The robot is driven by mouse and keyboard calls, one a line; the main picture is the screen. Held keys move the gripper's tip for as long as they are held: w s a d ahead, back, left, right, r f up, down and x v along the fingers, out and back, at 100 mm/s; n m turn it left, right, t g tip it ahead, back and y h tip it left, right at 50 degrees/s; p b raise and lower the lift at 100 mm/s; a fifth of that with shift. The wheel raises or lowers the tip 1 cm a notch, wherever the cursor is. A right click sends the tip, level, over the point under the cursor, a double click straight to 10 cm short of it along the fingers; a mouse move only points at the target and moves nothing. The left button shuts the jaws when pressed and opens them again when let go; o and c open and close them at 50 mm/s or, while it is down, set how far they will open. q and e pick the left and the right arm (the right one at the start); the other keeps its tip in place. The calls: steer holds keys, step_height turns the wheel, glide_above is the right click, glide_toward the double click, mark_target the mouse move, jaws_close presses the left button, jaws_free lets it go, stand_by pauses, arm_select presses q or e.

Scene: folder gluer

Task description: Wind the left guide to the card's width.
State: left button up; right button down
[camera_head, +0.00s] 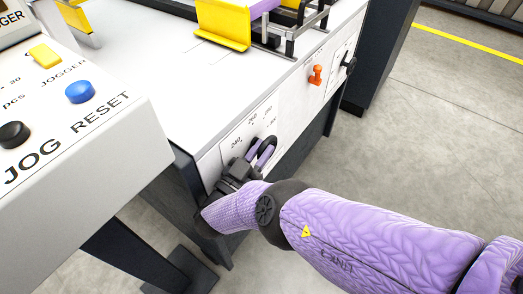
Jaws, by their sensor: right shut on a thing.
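My right gripper (258,156) is at the front panel (225,148) of the white machine, shut on a black handwheel (268,146). The fingers partly hide the wheel. A printed scale with numbers such as 240 and 260 arcs around the wheel. A yellow guide (222,25) stands on the white machine top at the upper edge, with a purple piece beside it that is cut off by the picture edge. I cannot tell from this view which guide is the left one, nor see the card clearly. My left gripper is not in view.
An orange knob (315,75) and a black knob (348,65) sit further along the panel. Grey floor at the right is clear.

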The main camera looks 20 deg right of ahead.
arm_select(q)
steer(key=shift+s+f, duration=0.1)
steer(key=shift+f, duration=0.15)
arm_select(e)
steer(key=shift+f+h, duration=0.15)
steer(key=shift+h, duration=0.15)
steer(key=shift+t, duration=0.3)
steer(key=c, duration=0.6)
jaws_free()
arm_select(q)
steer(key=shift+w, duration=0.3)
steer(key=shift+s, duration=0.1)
